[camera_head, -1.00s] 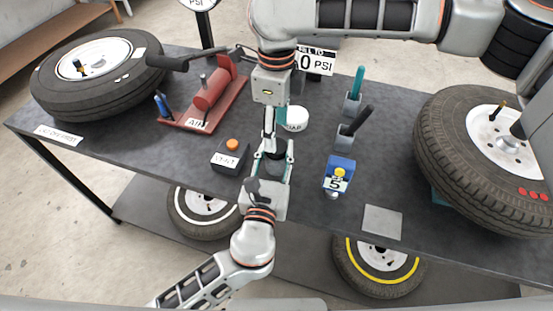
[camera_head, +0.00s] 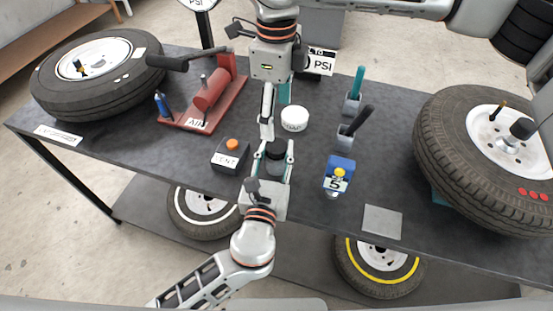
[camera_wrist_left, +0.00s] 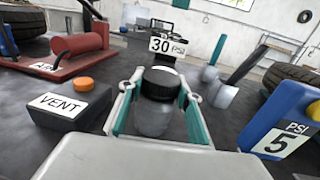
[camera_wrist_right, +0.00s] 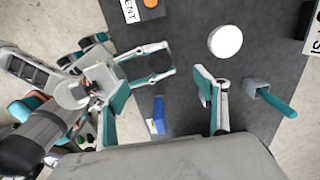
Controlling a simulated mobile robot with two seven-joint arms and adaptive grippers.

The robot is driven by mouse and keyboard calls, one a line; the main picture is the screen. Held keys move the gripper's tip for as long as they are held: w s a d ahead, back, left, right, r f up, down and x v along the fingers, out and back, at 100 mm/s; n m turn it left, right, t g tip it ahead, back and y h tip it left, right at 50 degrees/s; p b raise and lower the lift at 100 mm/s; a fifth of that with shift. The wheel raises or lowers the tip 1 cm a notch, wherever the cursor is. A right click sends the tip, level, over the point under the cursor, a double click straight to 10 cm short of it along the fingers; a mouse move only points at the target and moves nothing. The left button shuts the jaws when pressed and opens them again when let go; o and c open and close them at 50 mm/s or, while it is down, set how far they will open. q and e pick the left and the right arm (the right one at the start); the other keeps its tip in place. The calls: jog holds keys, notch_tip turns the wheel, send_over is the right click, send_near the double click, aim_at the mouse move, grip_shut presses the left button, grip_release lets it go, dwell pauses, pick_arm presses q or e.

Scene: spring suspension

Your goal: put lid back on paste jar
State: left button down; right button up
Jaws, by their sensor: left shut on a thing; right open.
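In the right wrist view the dark round top (camera_wrist_right: 160,62) shows from above. My right gripper (camera_head: 275,102) is above and behind the jar, pointing down. In the right wrist view its fingers (camera_wrist_right: 160,92) are spread apart with nothing between them.
A white round container (camera_head: 294,115) stands just behind the jar. The VENT box (camera_head: 230,155) is to the left, the blue gauge block marked 5 (camera_head: 338,174) to the right. Two holders with handles (camera_head: 346,133) stand further right. Tyres (camera_head: 95,72) lie at both table ends.

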pick_arm(q)
jog(key=shift+f, duration=0.1)
pick_arm(e)
notch_tip(320, 180, up, 7)
dwell(0.3)
pick_arm(q)
jog(key=c, duration=1.4)
grip_release()
jog(key=shift+o, duration=0.2)
jog(key=shift+s, duration=0.1)
jog(key=s, duration=0.4)
jog(key=s+a, duration=0.1)
jog(key=s, duration=0.2)
jog(key=s+a, duration=0.1)
jog(key=s, duration=0.3)
jog(key=shift+s+a, duration=0.1)
jog(key=shift+s, duration=0.2)
